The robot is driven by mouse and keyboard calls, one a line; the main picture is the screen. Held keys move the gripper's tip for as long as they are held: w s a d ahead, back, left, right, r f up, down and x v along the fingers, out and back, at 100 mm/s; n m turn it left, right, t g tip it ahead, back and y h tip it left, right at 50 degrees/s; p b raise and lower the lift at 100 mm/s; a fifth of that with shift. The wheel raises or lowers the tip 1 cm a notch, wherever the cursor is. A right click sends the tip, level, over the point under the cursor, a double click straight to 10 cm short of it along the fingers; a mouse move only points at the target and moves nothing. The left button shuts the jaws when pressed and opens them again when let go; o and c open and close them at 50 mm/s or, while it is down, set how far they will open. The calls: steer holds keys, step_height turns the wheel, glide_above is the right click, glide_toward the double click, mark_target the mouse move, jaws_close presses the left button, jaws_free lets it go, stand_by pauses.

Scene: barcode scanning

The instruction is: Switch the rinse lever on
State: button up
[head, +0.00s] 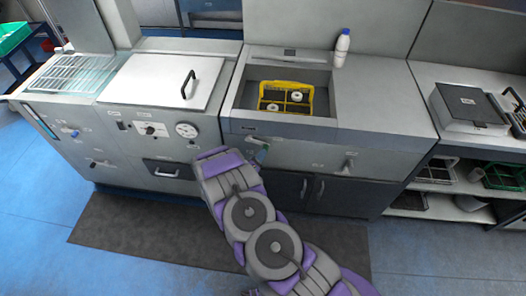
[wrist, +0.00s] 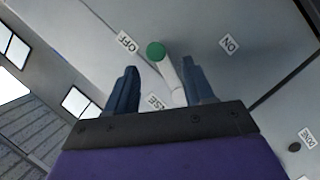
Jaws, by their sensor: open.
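The rinse lever (wrist: 166,70) shows in the wrist view as a pale rod with a green round knob, leaning toward the OFF label (wrist: 127,42). The ON label (wrist: 229,44) is on the other side, to the right of the knob. My gripper (wrist: 159,66) is open, with one dark finger on each side of the rod. I cannot tell whether either finger touches it. A third label (wrist: 156,102), ending in "SE", is partly hidden by my gripper. In the head view my arm reaches the sink unit's front panel, and its fingers are not clear there.
The sink (head: 255,105) holds a yellow rack (head: 264,103) with white round items. A white bottle (head: 342,47) stands behind it. Another handle (head: 349,162) is on the panel at right. Dark cabinet doors (head: 345,192) are below. A dark mat (head: 130,232) covers the floor in front.

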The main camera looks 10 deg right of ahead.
steer(key=b+x, duration=0.1)
steer(key=x, duration=0.5)
steer(key=shift+d+f, duration=0.15)
steer(key=shift+d, duration=0.15)
steer(key=shift+w+d, duration=0.1)
steer(key=shift+w, duration=0.05)
jaws_close()
